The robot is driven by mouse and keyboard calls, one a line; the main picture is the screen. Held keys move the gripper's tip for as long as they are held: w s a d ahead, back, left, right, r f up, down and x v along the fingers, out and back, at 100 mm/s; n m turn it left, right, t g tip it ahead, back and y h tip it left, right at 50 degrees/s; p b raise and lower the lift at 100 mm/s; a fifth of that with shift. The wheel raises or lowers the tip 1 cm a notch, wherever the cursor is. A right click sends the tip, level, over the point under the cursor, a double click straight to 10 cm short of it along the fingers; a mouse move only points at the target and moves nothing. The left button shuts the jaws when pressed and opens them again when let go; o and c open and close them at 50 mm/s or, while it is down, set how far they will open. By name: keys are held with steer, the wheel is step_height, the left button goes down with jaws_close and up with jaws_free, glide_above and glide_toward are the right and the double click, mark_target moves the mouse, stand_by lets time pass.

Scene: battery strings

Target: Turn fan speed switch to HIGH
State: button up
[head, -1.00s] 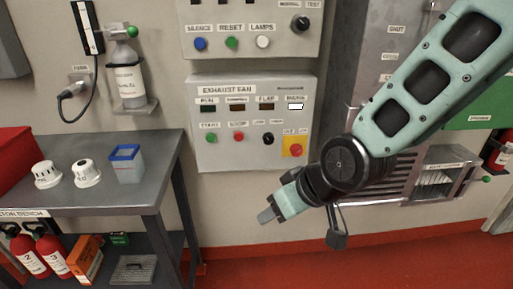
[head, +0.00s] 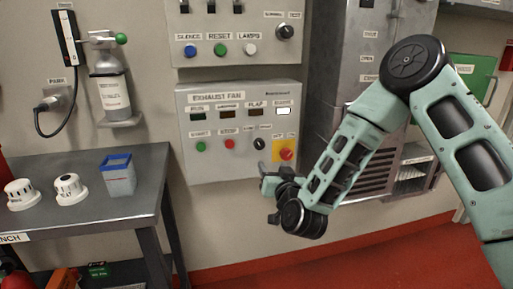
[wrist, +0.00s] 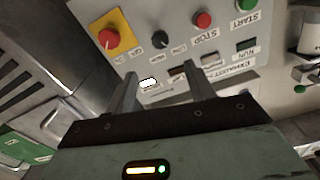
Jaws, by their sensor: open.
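The grey exhaust fan panel (head: 190,165) is on the wall at centre in the head view. Its small black rotary switch (head: 260,143) sits in the lower row, between a red button and a red knob on a yellow plate. The labels beside it are too small to read surely. The panel appears upside down in the wrist view, with the black switch (wrist: 158,40) above the space between the fingers. My gripper (head: 268,179) is just below the panel's lower right in the head view. Its fingers (wrist: 161,72) are apart and empty, not seen touching the switch.
The red knob on its yellow plate (head: 286,154) is close right of the switch; the red button (head: 230,143) is left of it. A bench (head: 150,165) with white detectors and a blue-rimmed box stands at left. A steel cabinet (head: 345,75) is at right.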

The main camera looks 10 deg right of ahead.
mark_target(260, 145)
steer(key=w+p, duration=0.1)
steer(key=w, duration=1.5)
steer(key=shift+w, duration=0.2)
steer(key=c, duration=1)
